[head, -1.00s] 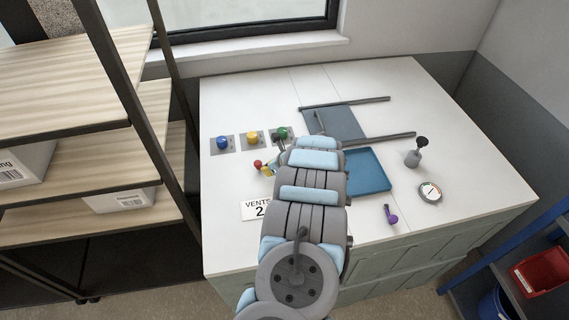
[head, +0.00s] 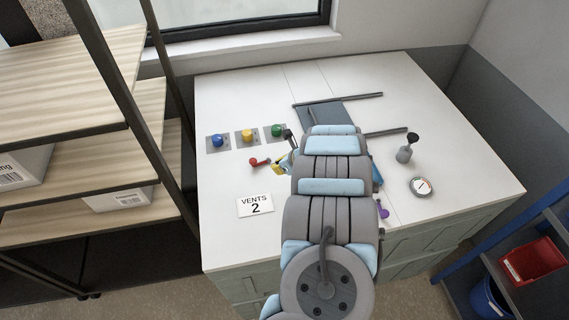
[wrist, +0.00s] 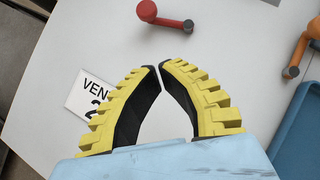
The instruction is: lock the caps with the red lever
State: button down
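The red lever (head: 259,162) lies on the white bench in front of the caps. It also shows at the top of the wrist view (wrist: 168,19), with a round hub at left and a thin arm reaching right to a knob. The blue cap (head: 217,140), yellow cap (head: 247,134) and green cap (head: 277,130) stand in a row on grey plates behind it. My gripper (head: 279,166) is just right of the red lever, apart from it. In the wrist view its yellow fingers (wrist: 160,66) meet or nearly meet at the tips, with nothing between them.
A "VENTS 2" card (head: 255,206) lies in front of the lever. An orange lever (wrist: 301,45) and a blue tray (wrist: 300,135) are at right. A purple lever (head: 382,209), gauge (head: 421,186) and grey black-topped object (head: 406,149) stand farther right. Shelving (head: 150,130) borders the left.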

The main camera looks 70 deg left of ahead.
jog(key=v, duration=0.3)
jog(key=shift+w+d+r, duration=0.15)
jog(key=shift+d+r, duration=0.1)
jog(key=shift+r, duration=0.05)
dwell(0.7)
